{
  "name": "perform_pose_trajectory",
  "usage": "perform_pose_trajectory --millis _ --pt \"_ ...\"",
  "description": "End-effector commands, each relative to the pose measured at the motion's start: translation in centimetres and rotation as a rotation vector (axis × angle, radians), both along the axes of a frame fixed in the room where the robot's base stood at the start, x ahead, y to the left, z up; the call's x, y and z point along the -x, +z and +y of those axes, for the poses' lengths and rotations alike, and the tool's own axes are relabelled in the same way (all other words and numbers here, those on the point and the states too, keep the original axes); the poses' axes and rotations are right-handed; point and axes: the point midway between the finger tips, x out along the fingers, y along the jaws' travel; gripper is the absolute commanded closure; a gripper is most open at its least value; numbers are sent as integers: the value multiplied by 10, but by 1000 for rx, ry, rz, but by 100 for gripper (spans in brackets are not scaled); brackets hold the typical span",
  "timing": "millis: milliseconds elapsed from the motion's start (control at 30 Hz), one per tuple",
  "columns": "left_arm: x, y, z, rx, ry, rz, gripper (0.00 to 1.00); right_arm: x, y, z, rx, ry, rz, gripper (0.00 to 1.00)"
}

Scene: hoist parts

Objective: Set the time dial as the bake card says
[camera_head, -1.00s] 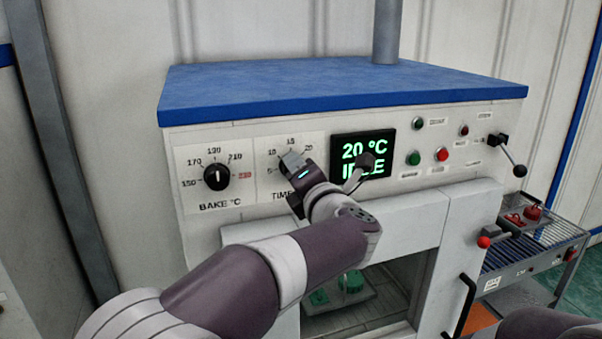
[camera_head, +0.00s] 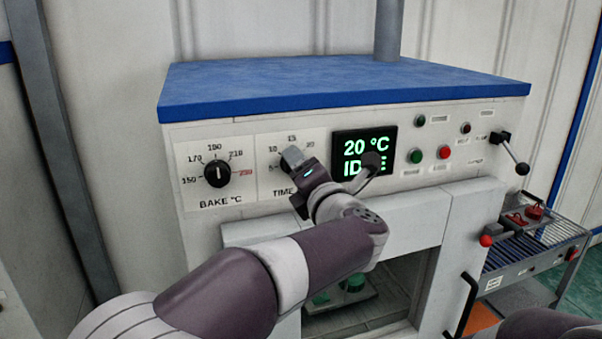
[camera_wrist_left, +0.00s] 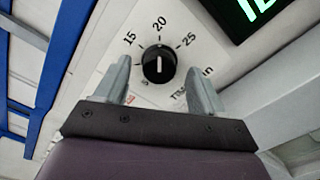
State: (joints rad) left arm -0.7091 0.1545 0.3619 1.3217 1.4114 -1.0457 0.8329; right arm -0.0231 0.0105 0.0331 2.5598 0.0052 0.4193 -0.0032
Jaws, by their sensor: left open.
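The time dial (camera_wrist_left: 158,64) is a round black knob with a white pointer line, seen in the left wrist view. The numbers 15, 20 and 25 show around it, and its line lies upright in that picture, roughly towards the 20. My left gripper (camera_head: 292,158) is open, with one finger on each side of the knob; whether they touch it I cannot tell. In the head view the gripper hides the knob on the time panel (camera_head: 265,150). No bake card is readable in view. My right gripper is not in view.
The bake dial (camera_head: 217,173) is left of the time panel, its pointer up near 190. The display (camera_head: 364,146) reads 20 °C and a partly covered IDLE. Green (camera_head: 415,156) and red (camera_head: 444,153) buttons and a lever (camera_head: 512,154) are to the right.

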Motion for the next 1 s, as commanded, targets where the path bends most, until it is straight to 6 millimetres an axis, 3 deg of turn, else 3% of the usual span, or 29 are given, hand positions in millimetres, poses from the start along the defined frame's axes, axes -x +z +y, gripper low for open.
perform_pose_trajectory --millis 33,200,433,1000 --pt "11 -7 -4 3 -5 -3 31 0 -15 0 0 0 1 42" --pt "56 -10 -19 3 -7 -1 31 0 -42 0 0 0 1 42" --pt "99 -5 -32 2 -3 1 31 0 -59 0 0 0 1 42" --pt "107 -2 -34 0 0 1 31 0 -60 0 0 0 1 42"
